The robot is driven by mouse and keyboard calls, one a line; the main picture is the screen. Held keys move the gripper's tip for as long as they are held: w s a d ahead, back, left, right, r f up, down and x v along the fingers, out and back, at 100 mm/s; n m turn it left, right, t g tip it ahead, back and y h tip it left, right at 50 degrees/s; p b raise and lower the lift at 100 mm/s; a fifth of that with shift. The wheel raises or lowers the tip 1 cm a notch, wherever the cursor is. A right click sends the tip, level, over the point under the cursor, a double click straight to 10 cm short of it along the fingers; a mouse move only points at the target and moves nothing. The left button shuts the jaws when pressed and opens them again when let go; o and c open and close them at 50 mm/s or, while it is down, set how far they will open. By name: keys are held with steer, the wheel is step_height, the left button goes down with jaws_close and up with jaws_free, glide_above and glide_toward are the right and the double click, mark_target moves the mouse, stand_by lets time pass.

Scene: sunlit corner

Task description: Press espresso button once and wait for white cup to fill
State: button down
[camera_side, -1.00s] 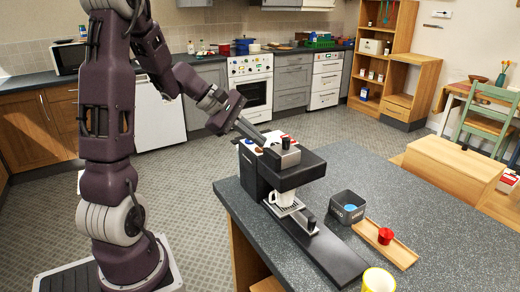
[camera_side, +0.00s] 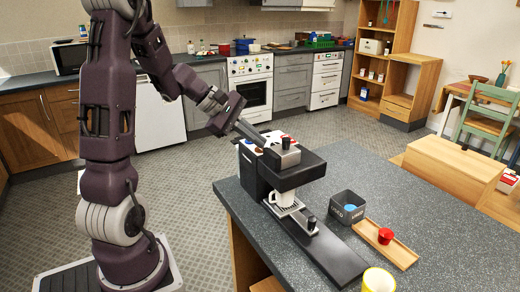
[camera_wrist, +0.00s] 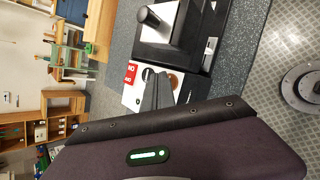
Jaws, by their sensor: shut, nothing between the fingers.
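The black coffee machine (camera_side: 267,178) stands on the grey counter. The white cup (camera_side: 283,197) stands upright on its drip tray under the brew head; its inside is hidden. My gripper (camera_side: 262,141) is shut and empty, its fingertips over the white button panel on the machine's top. In the wrist view, my gripper (camera_wrist: 155,75) points at this panel (camera_wrist: 133,98), which has red labels (camera_wrist: 130,73) and a brown round spot (camera_wrist: 174,81) beside the fingers. The fingers cover part of the panel. I cannot tell whether they touch a button.
A wooden tray (camera_side: 400,252) holds a red capsule (camera_side: 385,236). A yellow cup (camera_side: 378,281) stands at the front. The counter's right side (camera_side: 450,235) is clear.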

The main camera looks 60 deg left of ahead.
mark_target(257, 150)
steer(key=shift+r, duration=0.65)
steer(key=shift+r, duration=2.5)
steer(key=shift+d, duration=0.35)
steer(key=s+d+r+m+g, duration=0.1)
steer(key=s+d+m, duration=0.15)
steer(key=d, duration=0.25)
steer(key=s+d+r+m+g, duration=0.1)
steer(key=d+m, duration=0.3)
steer(key=d, duration=0.2)
steer(key=s+d+f+m+y, duration=0.1)
steer(key=s+d+m, duration=0.3)
steer(key=s+m, duration=0.4)
steer(key=s+d+f+m+y, duration=0.1)
steer(key=s+d+m+y, duration=0.1)
steer(key=s+d+m, duration=0.2)
steer(key=s+m, duration=0.3)
steer(key=s, duration=0.2)
steer(key=shift+s+d+f+m+g+y, duration=0.2)
steer(key=shift+d+m+g+y, duration=0.1)
steer(key=shift+m+g+y, duration=0.1)
